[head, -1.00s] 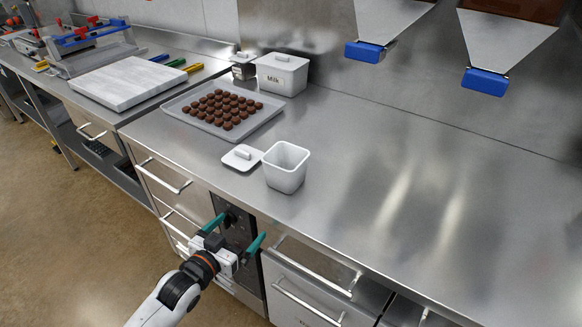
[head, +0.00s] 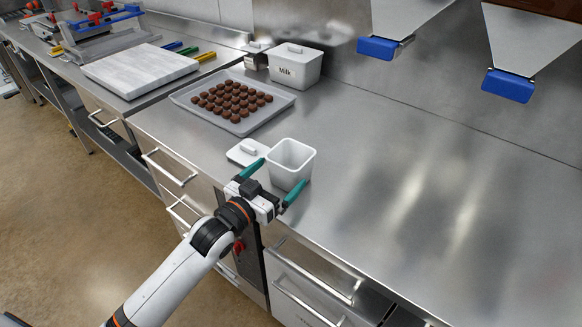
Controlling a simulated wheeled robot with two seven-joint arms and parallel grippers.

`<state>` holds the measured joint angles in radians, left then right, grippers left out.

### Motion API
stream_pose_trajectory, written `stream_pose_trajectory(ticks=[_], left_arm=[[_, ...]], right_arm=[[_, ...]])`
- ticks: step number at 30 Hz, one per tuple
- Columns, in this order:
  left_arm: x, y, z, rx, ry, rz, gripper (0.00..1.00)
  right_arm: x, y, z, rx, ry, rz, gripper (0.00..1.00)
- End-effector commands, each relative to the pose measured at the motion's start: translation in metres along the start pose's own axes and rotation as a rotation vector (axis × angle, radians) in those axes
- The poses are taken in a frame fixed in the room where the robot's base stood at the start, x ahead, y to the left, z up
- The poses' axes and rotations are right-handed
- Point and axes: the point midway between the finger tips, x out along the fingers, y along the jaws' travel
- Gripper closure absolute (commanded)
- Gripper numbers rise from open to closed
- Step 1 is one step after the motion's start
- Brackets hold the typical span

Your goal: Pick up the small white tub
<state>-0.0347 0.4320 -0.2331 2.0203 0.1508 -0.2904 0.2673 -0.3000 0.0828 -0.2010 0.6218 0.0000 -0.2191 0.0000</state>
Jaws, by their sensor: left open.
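The small white tub (head: 291,157) stands upright and open-topped near the front edge of the steel counter. Its white lid (head: 241,153) with a handle lies flat just to its left. My left gripper (head: 273,175) is open at the counter's front edge, with its teal fingers spread toward the tub. One finger is at the tub's left front and the other at its right front; I cannot tell whether either touches it. The lower front of the tub is partly hidden by the gripper. My right gripper is not in view.
A grey tray (head: 184,97) of chocolates lies behind the lid. A white tub marked Milk (head: 294,68) stands at the back by a smaller container (head: 256,60). Blue-tipped dispensers (head: 508,86) hang above. The counter to the right (head: 430,170) is clear.

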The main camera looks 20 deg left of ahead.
Motion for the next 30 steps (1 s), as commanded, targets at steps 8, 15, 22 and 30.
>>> stream_pose_trajectory(ticks=[8, 15, 22, 30], left_arm=[[0.029, -0.001, 0.0, 0.0, -0.001, 0.0, 0.0], [0.056, -0.001, -0.003, 0.001, 0.0, 0.0, 0.0], [0.057, -0.001, -0.003, 0.001, 0.001, 0.0, 0.0], [0.057, -0.001, -0.003, 0.001, 0.001, 0.0, 0.43]], right_arm=[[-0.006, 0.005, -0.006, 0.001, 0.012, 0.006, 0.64], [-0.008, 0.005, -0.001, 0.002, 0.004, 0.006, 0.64], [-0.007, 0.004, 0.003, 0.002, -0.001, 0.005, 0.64], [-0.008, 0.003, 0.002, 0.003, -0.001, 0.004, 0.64]])
